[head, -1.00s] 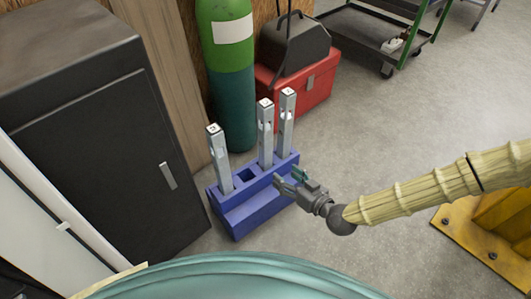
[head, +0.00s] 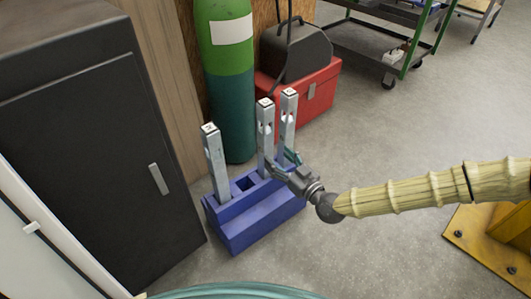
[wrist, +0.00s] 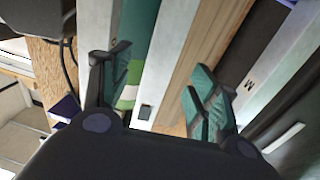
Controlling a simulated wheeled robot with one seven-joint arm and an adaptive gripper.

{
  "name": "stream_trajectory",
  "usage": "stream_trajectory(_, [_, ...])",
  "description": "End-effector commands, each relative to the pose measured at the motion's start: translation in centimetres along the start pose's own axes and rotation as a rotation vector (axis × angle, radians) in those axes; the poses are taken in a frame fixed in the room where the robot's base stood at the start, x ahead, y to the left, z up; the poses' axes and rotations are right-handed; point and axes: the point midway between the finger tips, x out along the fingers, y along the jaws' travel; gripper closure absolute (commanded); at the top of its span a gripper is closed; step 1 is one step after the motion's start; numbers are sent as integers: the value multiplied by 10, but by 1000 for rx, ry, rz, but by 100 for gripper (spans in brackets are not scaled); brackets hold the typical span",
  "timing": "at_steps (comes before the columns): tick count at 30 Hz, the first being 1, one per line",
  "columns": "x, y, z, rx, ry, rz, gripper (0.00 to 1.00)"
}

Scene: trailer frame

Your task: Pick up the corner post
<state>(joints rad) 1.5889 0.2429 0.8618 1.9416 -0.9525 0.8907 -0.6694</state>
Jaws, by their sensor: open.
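Three upright grey metal posts stand in a blue slotted stand (head: 262,226): a left post (head: 215,160), a middle post (head: 265,135) and a right post (head: 288,118). I cannot tell which one is the corner post. My gripper (head: 281,164) is open, low in front of the middle and right posts, and hides part of their lower ends. In the wrist view my fingers (wrist: 155,92) are spread, with the middle post (wrist: 182,65) showing between them. I cannot tell whether they touch it. A post marked with a letter (wrist: 262,75) lies beyond the right finger.
A green gas cylinder (head: 228,95) and a red toolbox (head: 318,92) with a dark case (head: 296,52) on it stand behind. A dark cabinet (head: 95,150) is close on the left. The floor (head: 400,130) between is clear.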

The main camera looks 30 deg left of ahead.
Motion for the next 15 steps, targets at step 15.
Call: stream_trajectory(15, [49,-1,1,0,1,-1,39])
